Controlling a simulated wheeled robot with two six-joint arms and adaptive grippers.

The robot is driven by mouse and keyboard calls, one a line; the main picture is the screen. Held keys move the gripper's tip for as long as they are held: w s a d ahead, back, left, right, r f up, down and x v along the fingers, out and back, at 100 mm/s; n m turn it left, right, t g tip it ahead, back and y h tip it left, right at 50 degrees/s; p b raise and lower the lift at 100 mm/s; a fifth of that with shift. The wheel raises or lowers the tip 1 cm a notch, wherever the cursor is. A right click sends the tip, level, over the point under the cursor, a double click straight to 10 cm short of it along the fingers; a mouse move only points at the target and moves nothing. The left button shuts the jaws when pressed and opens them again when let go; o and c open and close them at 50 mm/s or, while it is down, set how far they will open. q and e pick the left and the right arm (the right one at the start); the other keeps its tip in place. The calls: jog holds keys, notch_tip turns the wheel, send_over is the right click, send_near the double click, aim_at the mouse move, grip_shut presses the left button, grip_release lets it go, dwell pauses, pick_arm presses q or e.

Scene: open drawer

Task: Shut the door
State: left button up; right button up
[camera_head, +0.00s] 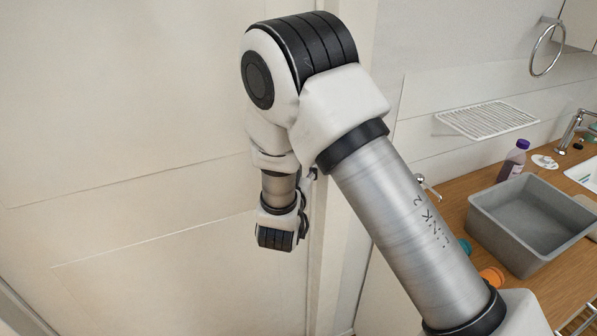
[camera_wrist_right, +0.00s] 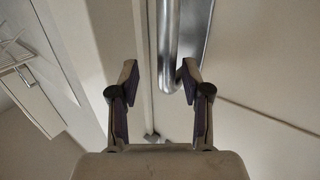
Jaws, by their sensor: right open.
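A large cream door (camera_head: 130,120) with panel lines fills the left of the head view. My right arm reaches across the middle of that view, its wrist hanging down in front of the door near its right edge; the gripper fingers are hidden there. In the right wrist view my right gripper (camera_wrist_right: 160,78) is open. A curved metal door handle (camera_wrist_right: 167,45) shows between and beyond its two fingertips, closer to the right finger. I cannot tell whether a finger touches it. My left gripper is out of view.
Right of the door frame is a wooden counter (camera_head: 453,207) with a grey bin (camera_head: 530,215), a dark bottle (camera_head: 514,160) and an orange object (camera_head: 492,276). A white rack (camera_head: 487,119) and a towel ring (camera_head: 546,50) are on the wall. My arm passes close to the counter.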

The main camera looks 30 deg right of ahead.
jog(key=r, duration=0.6)
jog(key=shift+w+r, duration=0.35)
jog(key=shift+w, duration=0.05)
jog(key=s+a+f+n+g+y, duration=0.2)
jog(key=s+a+f+n+y, duration=0.15)
jog(key=f, duration=0.85)
jog(key=s+a+f+n+g+y, duration=0.2)
jog(key=s+f+y, duration=0.25)
jog(key=f, duration=0.75)
jog(key=s+a+f+n+g+y, duration=0.1)
jog(key=s+a+f+g, duration=0.1)
jog(key=s+f, duration=0.3)
jog(key=s+a+f+g+y, duration=0.2)
jog(key=s+f, duration=0.3)
jog(key=s, duration=0.7)
jog(key=s+a+f+n+g+y, duration=0.1)
jog(key=s+f+g, duration=0.3)
jog(key=s, duration=0.5)
notch_tip(320, 180, down, 2)
jog(key=shift+s+a+f+n+g+y, duration=0.15)
jog(key=shift+a+n+g+y, duration=0.2)
jog(key=shift+a, duration=0.55)
